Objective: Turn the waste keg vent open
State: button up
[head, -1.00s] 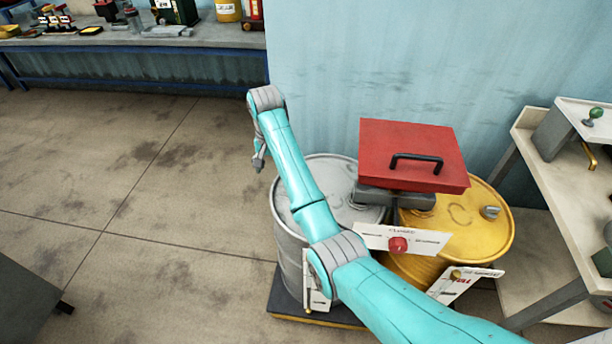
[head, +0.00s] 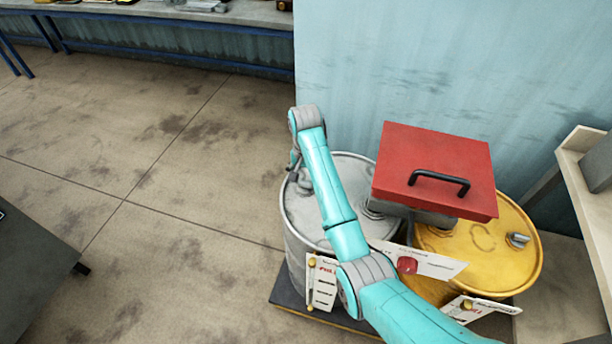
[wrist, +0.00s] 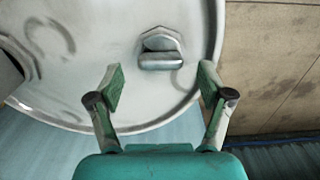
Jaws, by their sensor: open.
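A grey drum (head: 296,236) stands left of a yellow drum (head: 527,279) in the head view. The labels are too small to tell which is the waste keg. The wrist view shows the grey lid (wrist: 95,75) with a raised metal vent knob (wrist: 161,60) near its rim. My gripper (wrist: 160,77) is open and empty, its fingers on either side of and short of the knob, apart from it. In the head view my gripper (head: 294,160) is over the far left of the grey lid. The yellow drum has a similar knob (head: 517,240).
A red box lid with a black handle (head: 433,150) sits above both drums, close to my arm. White cards (head: 430,262) stand in front. A blue wall (head: 440,65) is behind; the floor at left is clear.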

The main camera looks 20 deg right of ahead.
jog(key=shift+f, duration=1.05)
jog(key=c, duration=1.2)
jog(key=shift+o, duration=0.2)
